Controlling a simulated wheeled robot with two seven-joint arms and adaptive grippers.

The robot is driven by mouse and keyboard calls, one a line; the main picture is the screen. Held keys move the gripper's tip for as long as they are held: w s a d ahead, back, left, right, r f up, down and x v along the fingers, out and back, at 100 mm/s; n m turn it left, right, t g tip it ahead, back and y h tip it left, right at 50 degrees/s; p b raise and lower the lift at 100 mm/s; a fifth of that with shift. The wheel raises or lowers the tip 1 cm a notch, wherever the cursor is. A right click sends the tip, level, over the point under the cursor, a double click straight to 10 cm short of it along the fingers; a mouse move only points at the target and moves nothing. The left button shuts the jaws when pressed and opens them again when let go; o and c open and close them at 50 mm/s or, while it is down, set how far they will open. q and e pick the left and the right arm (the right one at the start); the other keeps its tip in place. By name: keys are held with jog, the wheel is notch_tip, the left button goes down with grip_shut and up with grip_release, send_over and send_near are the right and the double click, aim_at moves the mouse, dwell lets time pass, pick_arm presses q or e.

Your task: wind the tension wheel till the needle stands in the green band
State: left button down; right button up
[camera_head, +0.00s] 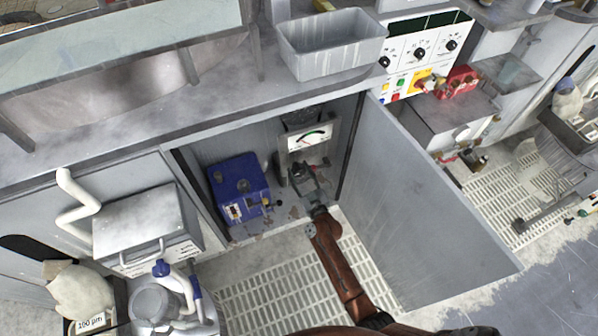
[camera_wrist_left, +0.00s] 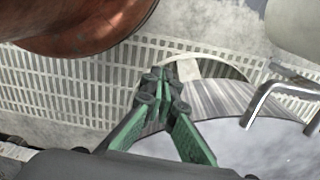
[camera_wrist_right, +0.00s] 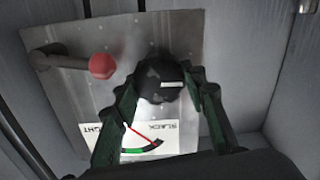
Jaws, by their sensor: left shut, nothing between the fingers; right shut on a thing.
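The tension gauge (camera_head: 307,138) is a white dial on a grey metal panel inside the open cabinet. It shows upside down in the right wrist view (camera_wrist_right: 165,138), with a red needle, a partly hidden green stretch and the word SLACK. I cannot tell surely whether the needle stands in the green band. My right gripper (camera_head: 304,178) reaches into the cabinet. In the right wrist view its fingers close around the dark round tension wheel (camera_wrist_right: 158,82), which carries a pale mark. My left gripper (camera_wrist_left: 162,78) is shut and empty above the floor grating.
A crank with a red ball (camera_wrist_right: 102,66) sits beside the wheel. A blue box (camera_head: 238,188) stands left of the panel. The cabinet door (camera_head: 415,200) hangs open to the right of my right arm. A grey bin (camera_head: 331,45) rests on the bench above.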

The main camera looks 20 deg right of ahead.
jog(key=shift+c, duration=0.9)
jog(key=shift+c, duration=0.2)
jog(key=shift+m, duration=0.5)
jog(key=shift+m+p, duration=0.5)
jog(key=shift+m, duration=0.5)
jog(key=m, duration=0.3)
jog(key=shift+d+m+p, duration=0.1)
jog(key=shift+m+p, duration=0.2)
pick_arm(q)
jog(key=shift+s+a+f, duration=0.15)
jog(key=shift+f, duration=0.75)
jog(key=shift+s+a+f, duration=0.1)
jog(key=shift+f, duration=0.8)
jog(key=shift+s+a+f, duration=0.15)
jog(key=shift+f, duration=0.75)
pick_arm(e)
jog(key=shift+m, duration=0.8)
pick_arm(q)
jog(key=shift+s+f, duration=0.15)
jog(key=shift+f, duration=0.05)
